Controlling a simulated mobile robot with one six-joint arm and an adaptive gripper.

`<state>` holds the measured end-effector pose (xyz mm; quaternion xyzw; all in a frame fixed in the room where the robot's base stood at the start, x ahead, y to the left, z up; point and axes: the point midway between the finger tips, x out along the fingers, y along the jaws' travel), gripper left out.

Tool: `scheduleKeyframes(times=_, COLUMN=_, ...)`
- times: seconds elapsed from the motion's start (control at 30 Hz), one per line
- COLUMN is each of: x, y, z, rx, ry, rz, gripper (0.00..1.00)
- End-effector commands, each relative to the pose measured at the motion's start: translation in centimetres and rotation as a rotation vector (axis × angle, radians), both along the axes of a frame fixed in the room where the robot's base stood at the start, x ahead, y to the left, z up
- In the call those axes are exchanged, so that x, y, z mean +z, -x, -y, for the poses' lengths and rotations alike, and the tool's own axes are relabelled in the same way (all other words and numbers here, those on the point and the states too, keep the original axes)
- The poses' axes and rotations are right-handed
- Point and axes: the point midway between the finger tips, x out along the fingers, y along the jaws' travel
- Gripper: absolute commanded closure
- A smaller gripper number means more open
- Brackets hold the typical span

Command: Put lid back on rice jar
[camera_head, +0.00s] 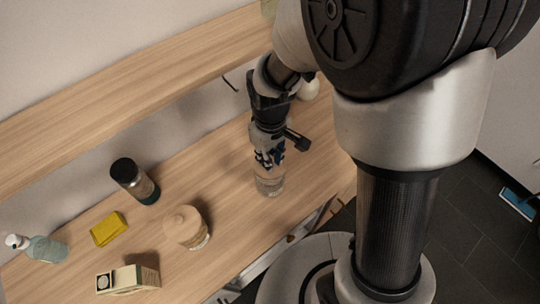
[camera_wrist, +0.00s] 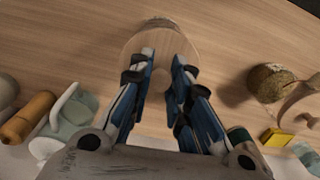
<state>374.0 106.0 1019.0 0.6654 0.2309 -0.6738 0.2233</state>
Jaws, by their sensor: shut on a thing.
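My gripper (camera_head: 268,157) points down at a clear glass jar (camera_head: 269,185) on the wooden counter. In the wrist view the fingers (camera_wrist: 163,64) lie within the round outline of this see-through vessel (camera_wrist: 185,35) and are shut on it. Whether the fingers are inside its wall or in front of it is unclear. Its contents are hard to make out. To the left stands another jar (camera_head: 200,242) with a pale wooden knobbed lid (camera_head: 185,224) on top. In the wrist view that jar (camera_wrist: 270,82) shows grainy brownish contents, its lid (camera_wrist: 303,92) at the right edge.
A dark-capped bottle (camera_head: 135,180), yellow sponge (camera_head: 108,229), soap bottle (camera_head: 48,249) and small box (camera_head: 128,280) stand left. A pale object (camera_head: 308,88) is behind my gripper; a brown cylinder (camera_wrist: 28,118) shows at left in the wrist view. A shelf (camera_head: 130,88) runs above. Counter between the jars is clear.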

Motion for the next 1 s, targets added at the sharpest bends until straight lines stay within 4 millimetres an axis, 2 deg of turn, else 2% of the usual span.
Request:
scheduleKeyframes(times=0.3, x=-0.03, y=0.00, z=0.00, rx=0.000, ry=0.000, rz=0.000, gripper=1.00)
scheduleKeyframes(times=0.33, x=-0.03, y=0.00, z=0.00, rx=0.000, ry=0.000, rz=0.000, gripper=0.82)
scheduleKeyframes(times=0.4, x=-0.03, y=0.00, z=0.00, rx=0.000, ry=0.000, rz=0.000, gripper=0.77)
scheduleKeyframes(times=0.67, x=-0.03, y=0.00, z=0.00, rx=0.000, ry=0.000, rz=0.000, gripper=0.60)
scheduleKeyframes(times=0.9, x=-0.03, y=0.01, z=0.01, rx=0.000, ry=0.000, rz=0.000, gripper=0.59)
scheduleKeyframes(times=1.0, x=-0.04, y=0.01, z=0.01, rx=0.000, ry=0.000, rz=0.000, gripper=0.53)
